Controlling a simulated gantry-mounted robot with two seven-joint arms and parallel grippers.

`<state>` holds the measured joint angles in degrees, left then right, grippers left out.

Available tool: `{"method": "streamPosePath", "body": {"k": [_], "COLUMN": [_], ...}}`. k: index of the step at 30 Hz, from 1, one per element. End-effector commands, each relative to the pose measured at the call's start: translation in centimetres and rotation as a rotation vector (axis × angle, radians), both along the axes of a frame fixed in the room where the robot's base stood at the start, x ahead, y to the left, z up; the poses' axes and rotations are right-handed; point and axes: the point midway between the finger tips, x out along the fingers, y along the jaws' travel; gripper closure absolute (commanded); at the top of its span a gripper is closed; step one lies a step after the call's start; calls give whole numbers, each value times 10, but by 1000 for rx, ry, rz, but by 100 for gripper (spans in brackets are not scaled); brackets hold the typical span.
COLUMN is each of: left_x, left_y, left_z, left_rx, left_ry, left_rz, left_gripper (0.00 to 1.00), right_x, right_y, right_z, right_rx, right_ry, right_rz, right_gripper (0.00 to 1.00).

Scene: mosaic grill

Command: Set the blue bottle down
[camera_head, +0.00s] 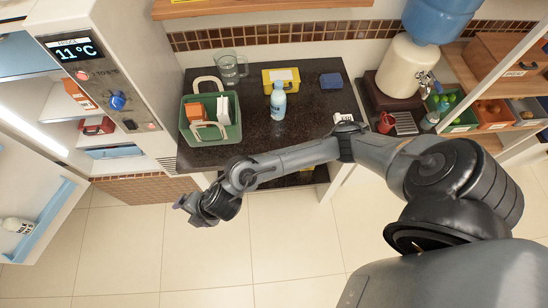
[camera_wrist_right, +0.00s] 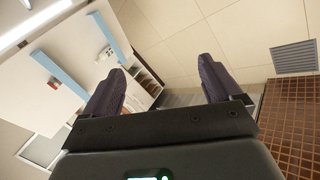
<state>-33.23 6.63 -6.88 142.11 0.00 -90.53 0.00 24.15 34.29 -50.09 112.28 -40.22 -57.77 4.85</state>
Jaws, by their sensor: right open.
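The light blue bottle (camera_head: 278,103) with a white label stands upright on the dark countertop (camera_head: 250,145), in front of a yellow box. My right arm reaches in from the right. My right gripper (camera_head: 182,206) is in front of the counter, above the tiled floor, to the left of and apart from the bottle. In the right wrist view my right gripper (camera_wrist_right: 160,82) has its two dark fingers spread wide with nothing between them. The bottle does not show in that view. My left gripper is not in view.
A green basket (camera_head: 238,130) with cartons, a glass jug (camera_head: 229,68), a yellow box (camera_head: 283,76) and a blue block (camera_head: 331,81) are on the counter. An open fridge (camera_head: 105,60) stands left; its door (camera_head: 50,200) holds a white bottle (camera_head: 18,226). A water dispenser (camera_head: 405,68) stands right.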

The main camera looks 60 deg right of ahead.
Motion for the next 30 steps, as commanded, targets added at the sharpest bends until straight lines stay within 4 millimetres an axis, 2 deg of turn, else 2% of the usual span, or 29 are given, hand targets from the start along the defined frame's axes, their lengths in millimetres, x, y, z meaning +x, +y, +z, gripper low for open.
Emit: {"method": "streamPosePath", "body": {"k": [1,2,5,9,15,18,20,25,30], "left_x": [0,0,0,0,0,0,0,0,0], "left_y": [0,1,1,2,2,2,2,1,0], "left_z": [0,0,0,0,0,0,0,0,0], "left_rx": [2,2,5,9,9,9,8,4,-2], "left_ry": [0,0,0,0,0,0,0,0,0], "left_rz": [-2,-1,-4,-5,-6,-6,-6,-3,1], "left_gripper": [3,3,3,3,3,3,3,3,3], "right_x": [-16,-21,-39,-68,-125,-152,-165,-184,-186], "right_y": [16,19,16,-21,-91,-116,-128,-144,-145], "right_z": [7,13,28,34,23,18,16,13,13], "right_rx": [86,130,258,384,452,456,455,451,451], "right_ry": [18,25,71,177,337,396,420,456,459], "right_rz": [-76,-130,-334,-657,-1072,-1218,-1282,-1372,-1382], "right_gripper": [8,8,8,8,8,8,10,36,36]}}
